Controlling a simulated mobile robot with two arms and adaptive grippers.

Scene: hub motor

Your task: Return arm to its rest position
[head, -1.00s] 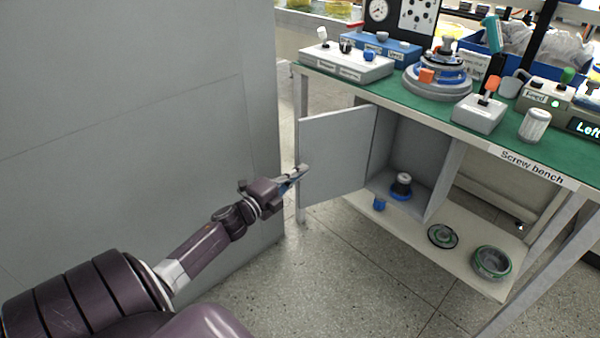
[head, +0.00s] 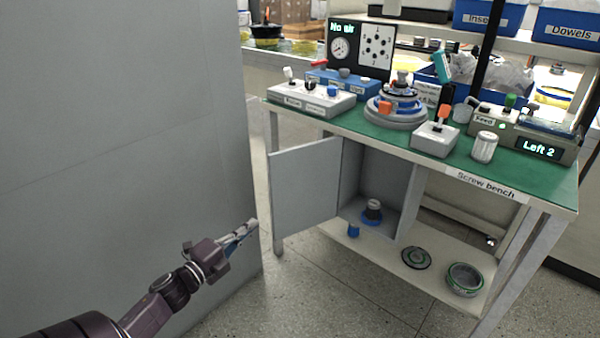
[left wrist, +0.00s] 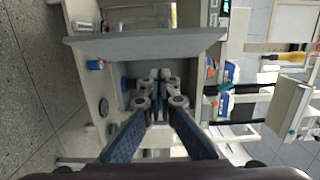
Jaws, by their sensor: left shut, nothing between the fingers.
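My left gripper (head: 245,231) is shut and empty. In the head view it is at the lower left, in front of the grey wall panel and to the left of the open cabinet door (head: 305,195), apart from it. In the left wrist view the fingers of my left gripper (left wrist: 158,85) point toward the bench, with the grey door (left wrist: 145,43) beyond them. The cabinet (head: 408,190) under the screw bench stands open with a blue-based part (head: 372,212) inside. My right gripper is not in view.
The grey panel (head: 110,120) stands close along the left side. The screw bench (head: 420,155) has a green top with several devices. Its lower shelf (head: 385,262) holds a small blue part (head: 353,230) and two round parts (head: 416,258). Floor in front is clear.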

